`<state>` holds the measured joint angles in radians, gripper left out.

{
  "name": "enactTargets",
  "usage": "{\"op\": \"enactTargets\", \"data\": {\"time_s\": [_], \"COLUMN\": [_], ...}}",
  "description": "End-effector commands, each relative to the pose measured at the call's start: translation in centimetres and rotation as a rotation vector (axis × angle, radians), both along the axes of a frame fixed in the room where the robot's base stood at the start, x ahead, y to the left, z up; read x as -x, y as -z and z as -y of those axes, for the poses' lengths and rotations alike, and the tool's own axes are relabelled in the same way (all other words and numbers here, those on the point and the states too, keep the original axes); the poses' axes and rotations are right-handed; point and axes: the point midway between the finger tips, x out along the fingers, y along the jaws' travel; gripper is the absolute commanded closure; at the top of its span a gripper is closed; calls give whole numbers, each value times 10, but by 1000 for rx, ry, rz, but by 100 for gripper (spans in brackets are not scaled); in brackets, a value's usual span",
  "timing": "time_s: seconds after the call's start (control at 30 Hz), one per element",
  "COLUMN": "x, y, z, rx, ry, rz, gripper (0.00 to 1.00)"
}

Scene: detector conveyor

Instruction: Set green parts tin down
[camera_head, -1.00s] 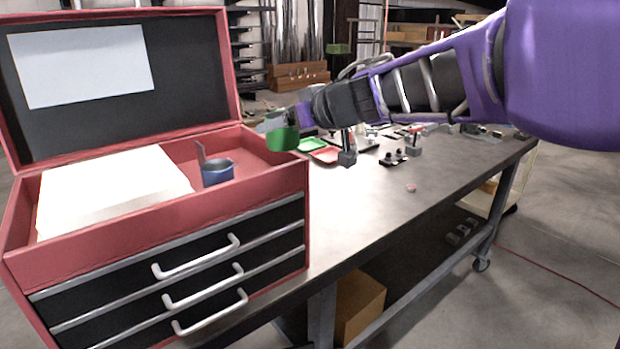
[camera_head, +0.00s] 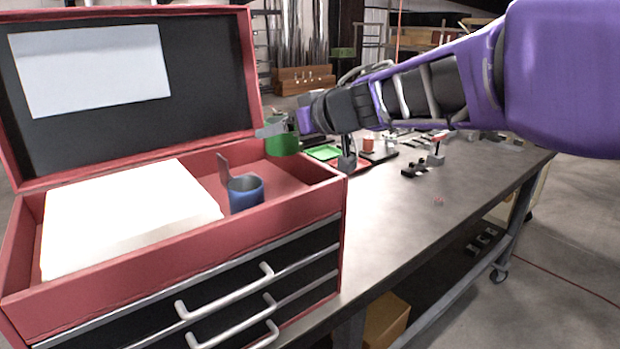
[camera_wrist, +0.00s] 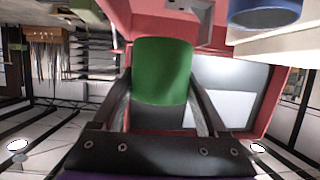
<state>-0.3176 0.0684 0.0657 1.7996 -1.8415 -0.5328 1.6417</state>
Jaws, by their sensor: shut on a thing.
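The green parts tin (camera_head: 282,143) is at the right rear corner of the open red toolbox, held in the air just over or beside its rim; I cannot tell exactly which. My gripper (camera_head: 272,127) is shut on it. In the wrist view the tin (camera_wrist: 163,72) sits between the two fingers of my gripper (camera_wrist: 161,104), with the red toolbox behind it. The tin's underside is not clearly visible.
The red toolbox (camera_head: 285,230) stands on the workbench (camera_head: 400,232). A blue cup (camera_head: 246,194) and a white block (camera_head: 125,215) are in its top compartment, with bare red floor beside the cup. Green tray (camera_head: 323,152) and small parts lie behind on the bench.

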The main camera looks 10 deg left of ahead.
Motion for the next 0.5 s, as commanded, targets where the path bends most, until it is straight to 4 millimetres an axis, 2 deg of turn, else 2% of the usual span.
{"op": "enactTargets", "data": {"time_s": [0.03, 0.1, 0.2, 0.37, 0.5], "x": [1, 1, 0, 0, 0], "y": [16, 31, 44, 54, 72], "z": [0, 0, 0, 0, 0], "rx": [-1, -1, 0, 0, 1], "ry": [0, 1, 1, 2, 2], "rz": [-1, 0, 0, -2, -4], "gripper": [82, 82, 82, 82, 82]}}
